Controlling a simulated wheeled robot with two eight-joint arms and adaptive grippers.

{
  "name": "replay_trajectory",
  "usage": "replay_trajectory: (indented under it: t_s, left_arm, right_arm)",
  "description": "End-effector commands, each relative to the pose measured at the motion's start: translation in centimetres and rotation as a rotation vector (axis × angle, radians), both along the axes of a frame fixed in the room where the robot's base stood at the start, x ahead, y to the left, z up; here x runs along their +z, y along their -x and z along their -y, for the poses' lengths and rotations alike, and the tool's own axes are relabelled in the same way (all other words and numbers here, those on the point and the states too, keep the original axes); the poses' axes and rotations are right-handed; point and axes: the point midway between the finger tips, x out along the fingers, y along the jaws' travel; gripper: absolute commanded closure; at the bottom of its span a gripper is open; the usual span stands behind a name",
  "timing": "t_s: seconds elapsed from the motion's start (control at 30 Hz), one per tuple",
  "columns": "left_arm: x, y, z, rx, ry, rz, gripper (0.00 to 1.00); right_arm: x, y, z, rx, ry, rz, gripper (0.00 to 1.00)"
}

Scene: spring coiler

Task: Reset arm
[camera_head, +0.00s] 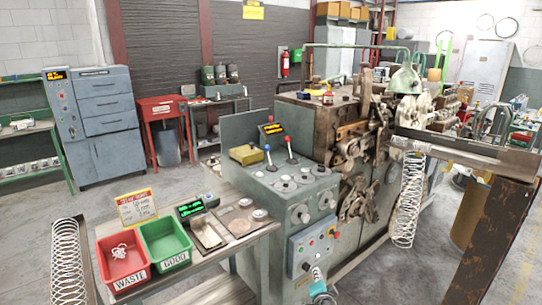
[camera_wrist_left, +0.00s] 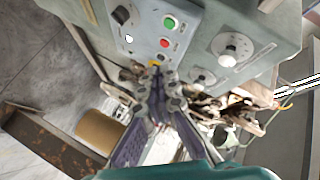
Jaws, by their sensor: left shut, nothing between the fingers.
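My left gripper (camera_head: 317,272) is low in the head view, in front of the small control panel (camera_head: 303,247) on the green-grey coiling machine (camera_head: 350,150). Its teal wrist part shows at the bottom edge. In the left wrist view the gripper (camera_wrist_left: 157,72) has its fingers together and empty. The fingertips overlap the lower end of the panel (camera_wrist_left: 150,30) in the picture; I cannot tell whether they touch it. The panel carries a green button (camera_wrist_left: 169,22), a red button (camera_wrist_left: 167,42) and a black knob (camera_wrist_left: 121,14). My right gripper is not in view.
A bench at the lower left holds a red WASTE bin (camera_head: 122,262) with a white coil piece, a green GOOD bin (camera_head: 166,245) and a small display (camera_head: 190,210). A rusty post (camera_head: 495,235) stands at right.

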Motion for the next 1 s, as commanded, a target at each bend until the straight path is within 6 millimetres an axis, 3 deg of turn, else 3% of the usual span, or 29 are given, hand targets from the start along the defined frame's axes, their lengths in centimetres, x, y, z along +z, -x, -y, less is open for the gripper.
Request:
replay_trajectory:
  t_s: [0.27,0.47,0.7,1.0]
  left_arm:
    - [5.6,0.1,-6.9,0.105,0.074,-0.09,1.0]
    - [11.1,3.1,-15.5,0.228,0.177,-0.201,1.0]
    - [15.5,10.8,-24.9,0.369,0.328,-0.339,1.0]
    - [16.5,23.7,-32.5,0.511,0.539,-0.493,1.0]
  right_arm:
    - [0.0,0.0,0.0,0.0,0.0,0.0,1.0]
    - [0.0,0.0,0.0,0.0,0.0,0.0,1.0]
    - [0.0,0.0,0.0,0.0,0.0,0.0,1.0]
    - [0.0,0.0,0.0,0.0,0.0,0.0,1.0]
